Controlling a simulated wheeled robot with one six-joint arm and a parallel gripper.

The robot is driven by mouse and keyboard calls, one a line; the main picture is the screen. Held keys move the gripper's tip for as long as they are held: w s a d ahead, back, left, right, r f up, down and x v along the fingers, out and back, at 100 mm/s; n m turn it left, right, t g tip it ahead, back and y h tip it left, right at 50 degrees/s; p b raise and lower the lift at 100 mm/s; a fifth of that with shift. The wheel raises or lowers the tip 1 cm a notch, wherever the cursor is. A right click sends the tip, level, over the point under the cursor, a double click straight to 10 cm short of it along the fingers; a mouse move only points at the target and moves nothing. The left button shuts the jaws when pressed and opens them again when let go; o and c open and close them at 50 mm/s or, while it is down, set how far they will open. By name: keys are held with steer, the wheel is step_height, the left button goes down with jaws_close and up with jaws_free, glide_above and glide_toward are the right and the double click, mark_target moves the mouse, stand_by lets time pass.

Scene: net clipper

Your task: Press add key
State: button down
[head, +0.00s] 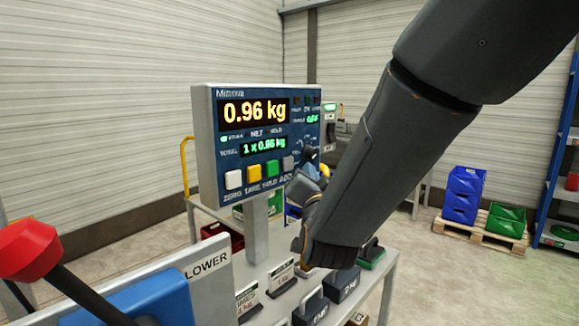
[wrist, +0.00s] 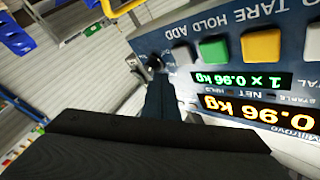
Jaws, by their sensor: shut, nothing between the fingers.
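The weighing display (head: 262,140) is a blue-grey box on a post, reading 0.96 kg above and 1 x 0.96 kg on the total line. Its lower row has white, yellow, green and grey keys; the grey add key (head: 288,163) is rightmost. In the wrist view the panel is upside down, with the grey add key (wrist: 182,55) beside the green key (wrist: 213,49). My gripper (wrist: 157,78) is shut and empty, its tip near the panel by the grey key. Whether it touches the panel cannot be told.
Below the display, a bench holds dark weights (head: 343,284) and label cards (head: 282,275). A red-knobbed lever (head: 28,250) and a LOWER sign (head: 207,262) stand at the front left. Blue crates (head: 463,195) and green crates (head: 505,222) sit on a pallet at right.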

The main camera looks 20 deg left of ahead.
steer(key=shift+s+d, duration=0.2)
steer(key=shift+d, duration=0.25)
steer(key=shift+s+d, duration=0.2)
steer(key=shift+d, duration=0.25)
steer(key=s+d+f+n+g+h, duration=0.25)
steer(key=d+f+g+h, duration=0.45)
steer(key=d+f, duration=1.25)
steer(key=s+d+f+g, duration=0.3)
steer(key=s+d+g, duration=0.2)
steer(key=s+d, duration=0.3)
steer(key=s+d+f+g, duration=0.4)
steer(key=s+d, duration=0.5)
steer(key=s, duration=0.3)
steer(key=shift+s+g, duration=0.25)
steer(key=shift+g, duration=0.55)
